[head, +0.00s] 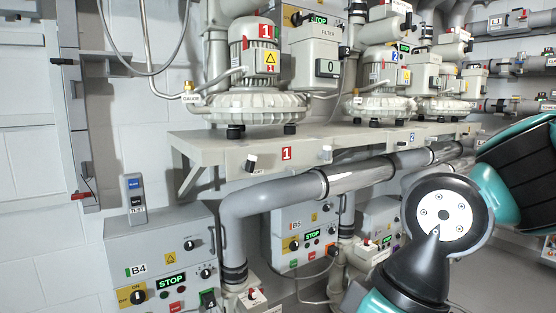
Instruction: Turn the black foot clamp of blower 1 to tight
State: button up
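Blower 1 (262,100) is a light grey machine with a ribbed motor and a red label 1, standing on a shelf. Its dark feet show under the housing. On the shelf's front edge below it, a small black lever (250,163) with a pale part sits left of the red plate 1; it looks like the black foot clamp. A greyer one (327,153) sits right of that plate. Both are too small to tell tight from loose. My teal and black arm fills the lower right; my gripper is not in view, and nothing visible touches the clamp.
The shelf (210,148) carries more blowers to the right. A thick grey pipe (275,196) bends below it. Control box B4 (160,257) stands lower left, box B5 (305,232) behind the pipe. A gauge hose hangs upper left. Open space lies before the shelf edge.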

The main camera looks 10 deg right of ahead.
aim_at(249, 164)
jog(key=u, duration=1.25)
jog(key=i, duration=0.35)
jog(key=z, duration=1.75)
